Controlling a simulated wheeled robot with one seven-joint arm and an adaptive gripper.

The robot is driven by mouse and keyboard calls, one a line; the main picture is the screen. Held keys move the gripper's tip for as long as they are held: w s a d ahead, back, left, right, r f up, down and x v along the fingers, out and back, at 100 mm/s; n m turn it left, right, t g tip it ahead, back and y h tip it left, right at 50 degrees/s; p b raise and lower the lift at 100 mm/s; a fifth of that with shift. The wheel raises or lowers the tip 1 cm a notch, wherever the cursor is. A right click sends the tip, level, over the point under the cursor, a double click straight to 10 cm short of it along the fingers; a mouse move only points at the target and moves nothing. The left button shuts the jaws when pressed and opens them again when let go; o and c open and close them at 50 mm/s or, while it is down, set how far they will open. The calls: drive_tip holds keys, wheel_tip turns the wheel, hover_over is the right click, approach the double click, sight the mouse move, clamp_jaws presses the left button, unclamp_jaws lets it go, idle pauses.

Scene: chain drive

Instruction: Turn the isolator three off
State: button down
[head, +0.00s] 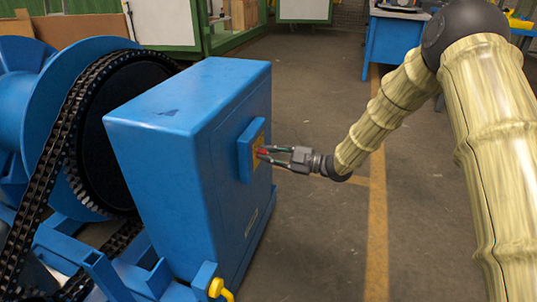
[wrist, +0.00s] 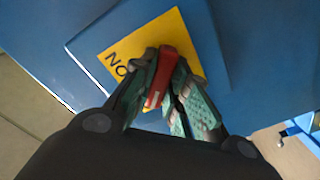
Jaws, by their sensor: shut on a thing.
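The isolator shows in the wrist view as a red handle (wrist: 162,78) on a yellow plate (wrist: 125,48) with partly hidden black lettering. The plate is on a raised blue panel (wrist: 90,45). In the head view the red handle (head: 263,152) is small, on the right side of the blue cabinet (head: 165,125). My gripper (wrist: 165,85) is shut on the red handle, with a green-padded finger on each side of it. It also shows in the head view (head: 270,154), reaching in from the right. The fingers hide part of the handle and the plate.
A large chain (head: 60,150) and a blue drum (head: 35,85) stand left of the cabinet. A yellow hooked part (head: 219,289) sticks out at the cabinet's lower front. Open floor (head: 320,90) lies to the right, with a blue bench (head: 392,45) at the back.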

idle(0.5)
drive_tip(key=c, duration=1.4)
unclamp_jaws()
drive_tip(key=v, duration=1.2)
